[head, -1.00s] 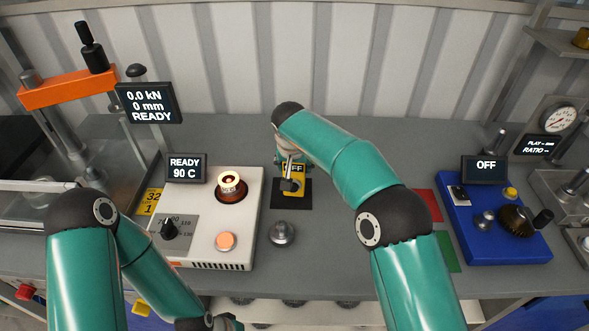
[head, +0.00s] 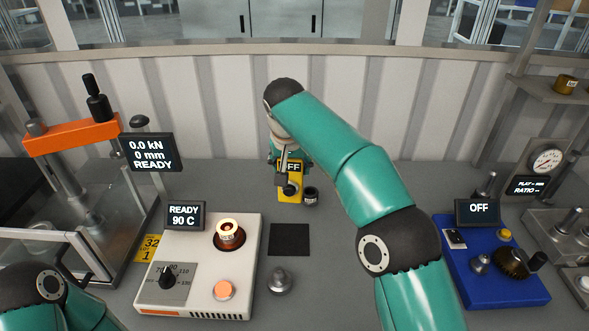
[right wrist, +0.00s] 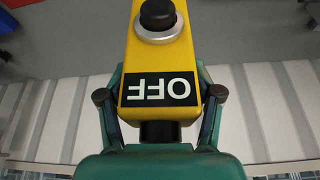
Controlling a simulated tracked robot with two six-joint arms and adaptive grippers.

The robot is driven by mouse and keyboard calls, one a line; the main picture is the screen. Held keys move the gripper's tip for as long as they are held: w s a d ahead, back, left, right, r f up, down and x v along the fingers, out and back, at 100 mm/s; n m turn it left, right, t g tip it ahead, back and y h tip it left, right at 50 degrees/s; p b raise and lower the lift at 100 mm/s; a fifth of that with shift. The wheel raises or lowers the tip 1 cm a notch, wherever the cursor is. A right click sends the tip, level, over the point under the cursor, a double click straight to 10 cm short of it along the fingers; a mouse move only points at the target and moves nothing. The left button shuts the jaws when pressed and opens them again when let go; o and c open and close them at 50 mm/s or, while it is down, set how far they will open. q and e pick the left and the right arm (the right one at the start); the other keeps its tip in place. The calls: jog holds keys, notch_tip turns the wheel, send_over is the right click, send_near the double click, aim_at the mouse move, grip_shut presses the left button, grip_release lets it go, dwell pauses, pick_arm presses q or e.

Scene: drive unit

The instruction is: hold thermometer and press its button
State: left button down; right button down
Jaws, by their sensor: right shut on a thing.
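The yellow thermometer (head: 291,192) hangs upright from my right gripper (head: 289,163), above the bench and beyond the black pad. Its display reads OFF. In the right wrist view the thermometer (right wrist: 157,55) fills the middle, with a black button (right wrist: 158,14) in a silver collar and the OFF label upside down. The fingers of my right gripper (right wrist: 160,100) are on both sides of its body, shut on it. My left gripper is out of view; only part of my left arm shows at the lower left of the head view.
The black pad (head: 289,240) is bare. A white heater unit (head: 200,270) reading READY 90 C stands left of it, and a metal knob (head: 280,282) in front. A small dark cylinder (head: 311,195) shows beside the thermometer. A blue unit (head: 490,275) reading OFF stands right.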

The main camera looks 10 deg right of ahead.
jog(key=shift+f+b, duration=7.45)
jog(key=shift+f, duration=2.2)
jog(key=shift+s+f, duration=0.15)
jog(key=shift+f, duration=0.1)
jog(key=shift+c, duration=1.3)
grip_release()
jog(key=shift+o, duration=0.6)
jog(key=shift+r, duration=0.1)
jog(key=shift+r, duration=0.15)
